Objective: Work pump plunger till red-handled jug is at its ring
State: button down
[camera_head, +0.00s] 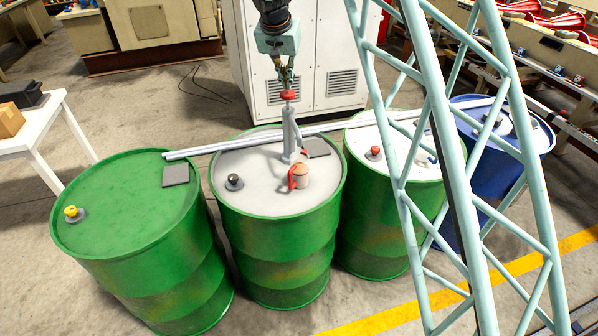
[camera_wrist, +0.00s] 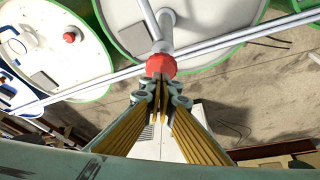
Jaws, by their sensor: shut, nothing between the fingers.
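The hand pump (camera_head: 289,135) stands upright on the white-topped green drum (camera_head: 232,165). Its plunger has a red knob (camera_head: 288,95) at the top, well above the pump body; the knob also shows in the wrist view (camera_wrist: 161,67). My gripper (camera_head: 286,84) points down just above the knob, fingers shut with nothing between them. In the wrist view, the fingertips (camera_wrist: 160,88) appear at or very near the knob; I cannot tell if they touch. The red-handled jug (camera_head: 301,178) stands on the same drum beside the pump's base. Its ring and liquid level are too small to make out.
Grey rails (camera_head: 210,147) run across the drum tops behind the pump. A green drum (camera_head: 120,205) stands left, another white-topped drum (camera_head: 400,150) and a blue drum (camera_head: 535,130) right. A pale lattice truss (camera_head: 455,165) crosses the right foreground. A white cabinet (camera_head: 262,70) stands behind.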

jog(key=shift+r, duration=0.1)
dwell(0.6)
jog(key=shift+r+p, duration=1.1)
jog(key=shift+r, duration=1.8)
jog(key=s+d+r+b, duration=0.2)
jog(key=s+d+r, duration=0.2)
jog(key=s+d, duration=0.5)
jog(key=s+d+r+n+b, duration=0.1)
jog(key=s+d+r+b, duration=0.3)
jog(key=s, duration=0.9)
jog(key=s+d+r+b, duration=0.1)
jog(key=s+d+r, duration=0.4)
jog(key=s+d, duration=0.45)
jog(key=s+d+f+b, duration=0.2)
jog(key=s+f, duration=0.2)
jog(key=s, duration=0.9)
jog(key=s+d+f+b, duration=0.2)
jog(key=s+f, duration=0.2)
jog(key=s, duration=0.9)
jog(key=s+d+f+n+b, duration=0.1)
jog(key=s+f, duration=0.3)
jog(key=s, duration=1)
jog(key=shift+d+g+y+b, duration=0.3)
jog(key=shift+d+y+b, duration=0.1)
jog(key=shift+d+b, duration=0.2)
